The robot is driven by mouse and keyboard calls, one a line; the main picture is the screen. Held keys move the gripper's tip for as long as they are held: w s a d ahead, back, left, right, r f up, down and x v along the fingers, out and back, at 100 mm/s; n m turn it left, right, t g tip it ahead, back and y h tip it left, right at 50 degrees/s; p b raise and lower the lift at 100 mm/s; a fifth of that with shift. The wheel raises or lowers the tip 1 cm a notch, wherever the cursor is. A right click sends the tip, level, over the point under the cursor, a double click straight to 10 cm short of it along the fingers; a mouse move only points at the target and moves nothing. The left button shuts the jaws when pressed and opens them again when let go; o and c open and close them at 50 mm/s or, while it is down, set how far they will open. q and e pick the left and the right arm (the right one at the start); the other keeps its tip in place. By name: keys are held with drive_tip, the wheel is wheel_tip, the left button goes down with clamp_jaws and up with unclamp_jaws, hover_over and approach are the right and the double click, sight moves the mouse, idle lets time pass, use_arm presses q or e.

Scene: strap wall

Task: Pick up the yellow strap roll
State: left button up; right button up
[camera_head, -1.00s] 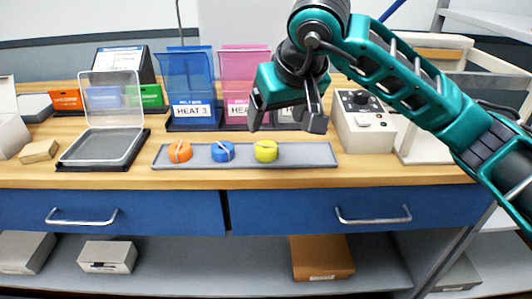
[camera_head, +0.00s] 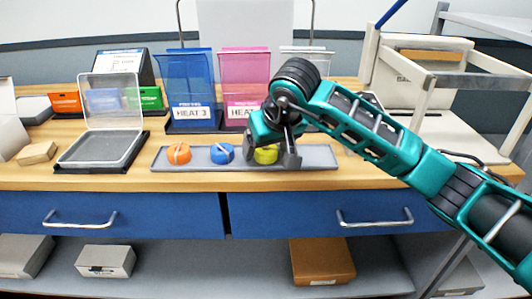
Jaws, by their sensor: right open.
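The yellow strap roll (camera_head: 266,155) sits on a long grey tray (camera_head: 320,157) on the wooden bench, partly hidden by my right gripper. My right gripper (camera_head: 270,160) is open and low over the tray, with a finger on each side of the yellow roll in the picture. I cannot tell whether the fingers touch it. A blue strap roll (camera_head: 222,153) and an orange strap roll (camera_head: 179,153) sit to its left on the same tray. My left gripper is not in view.
A clear-lidded box (camera_head: 105,147) stands open at the left. Blue (camera_head: 190,85) and pink (camera_head: 243,80) holders stand behind the tray. A white frame (camera_head: 425,80) stands at the right behind my arm. The tray's right end is free.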

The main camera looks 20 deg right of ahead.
drive_tip(key=c, duration=1.1)
drive_tip(key=shift+r, duration=0.15)
